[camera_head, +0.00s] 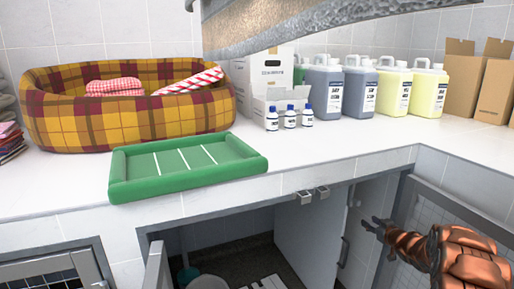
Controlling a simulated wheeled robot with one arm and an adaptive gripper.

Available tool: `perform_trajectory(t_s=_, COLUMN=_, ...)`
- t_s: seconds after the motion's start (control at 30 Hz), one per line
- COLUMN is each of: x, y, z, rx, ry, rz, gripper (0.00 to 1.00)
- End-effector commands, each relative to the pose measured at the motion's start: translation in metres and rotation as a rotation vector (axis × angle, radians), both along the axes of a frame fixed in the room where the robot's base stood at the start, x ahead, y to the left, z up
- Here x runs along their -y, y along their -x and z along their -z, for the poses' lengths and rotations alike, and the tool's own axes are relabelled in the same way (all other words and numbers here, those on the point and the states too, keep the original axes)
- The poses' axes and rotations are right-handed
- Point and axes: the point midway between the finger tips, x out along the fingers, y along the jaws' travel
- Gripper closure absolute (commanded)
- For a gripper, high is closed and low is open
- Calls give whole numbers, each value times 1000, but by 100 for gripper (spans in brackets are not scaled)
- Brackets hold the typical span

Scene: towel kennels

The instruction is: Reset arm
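My gripper (376,227) is at the lower right, in front of the open cabinet below the counter. Its dark end points left, and the copper-coloured arm behind it runs off the right edge. The fingers are small and dark here, and I cannot tell whether they are open or shut. I see nothing clearly held in it.
The white counter (345,150) holds a plaid pet bed (120,125) with a red-checked cloth and striped stick, a green tray (185,165), small bottles (290,119), jugs (390,90) and cardboard boxes (495,90). An open cabinet door (312,235) stands near my gripper. Grey metal crosses the top.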

Motion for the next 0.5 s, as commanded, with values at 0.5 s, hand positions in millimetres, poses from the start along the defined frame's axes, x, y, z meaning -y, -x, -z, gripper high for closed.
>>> perform_trajectory(t_s=0.5, x=-10, y=51, z=-135, rx=-242, ry=115, rz=290, gripper=62)
